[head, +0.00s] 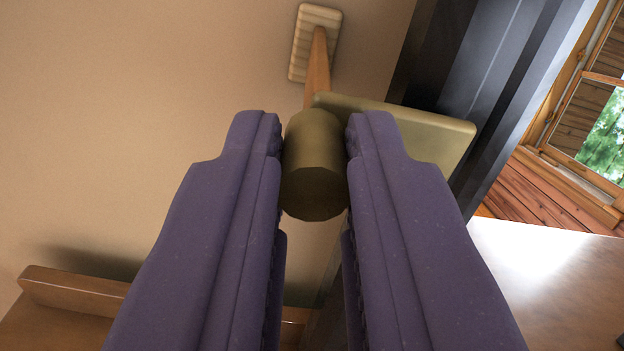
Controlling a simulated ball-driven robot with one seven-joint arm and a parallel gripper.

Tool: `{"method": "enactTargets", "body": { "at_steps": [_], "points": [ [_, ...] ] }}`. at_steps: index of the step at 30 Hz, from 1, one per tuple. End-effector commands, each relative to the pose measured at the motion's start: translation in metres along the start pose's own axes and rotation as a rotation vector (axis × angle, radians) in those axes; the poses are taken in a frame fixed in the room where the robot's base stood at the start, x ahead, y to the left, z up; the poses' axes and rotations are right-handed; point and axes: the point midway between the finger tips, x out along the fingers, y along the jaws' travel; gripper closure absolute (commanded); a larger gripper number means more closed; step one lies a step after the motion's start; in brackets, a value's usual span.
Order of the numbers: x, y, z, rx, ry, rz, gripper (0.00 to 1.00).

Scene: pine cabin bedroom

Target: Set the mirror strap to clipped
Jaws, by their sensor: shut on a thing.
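My gripper (315,135), with two purple fingers, is shut on an olive-brass cylindrical knob (314,175) in the middle of the view. The knob sits by a flat brass plate (425,132), which reaches right to the edge of a dark frame (475,75), apparently the mirror's. The orange-brown strap (318,68) runs from a ribbed pale wall plate (299,42) down to behind the knob. Its lower end is hidden by the knob, so I cannot tell whether it is clipped.
The tan wall (150,110) fills the left. A wooden ledge (75,290) lies at the lower left. A pale, shiny surface (550,280) is at the lower right, with a wooden window (590,130) beyond it.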

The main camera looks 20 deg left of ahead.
Motion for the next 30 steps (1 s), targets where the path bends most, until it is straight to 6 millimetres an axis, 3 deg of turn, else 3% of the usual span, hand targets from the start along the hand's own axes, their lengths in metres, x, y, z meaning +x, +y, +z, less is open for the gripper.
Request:
{"method": "enactTargets", "body": {
  "at_steps": [3,4,6,7,17,30],
  "points": [
    [0.0,0.001,-0.002,-0.001,0.004,0.002,1.0],
    [0.0,0.001,-0.002,-0.001,0.004,0.002,0.75],
    [0.0,0.001,-0.001,-0.001,0.004,0.002,0.59],
    [0.0,0.001,-0.001,-0.001,0.003,0.002,0.56],
    [-0.004,0.001,-0.001,-0.001,0.002,0.003,0.56],
    [-0.073,0.001,-0.001,-0.001,0.001,0.003,0.56]
  ]
}}
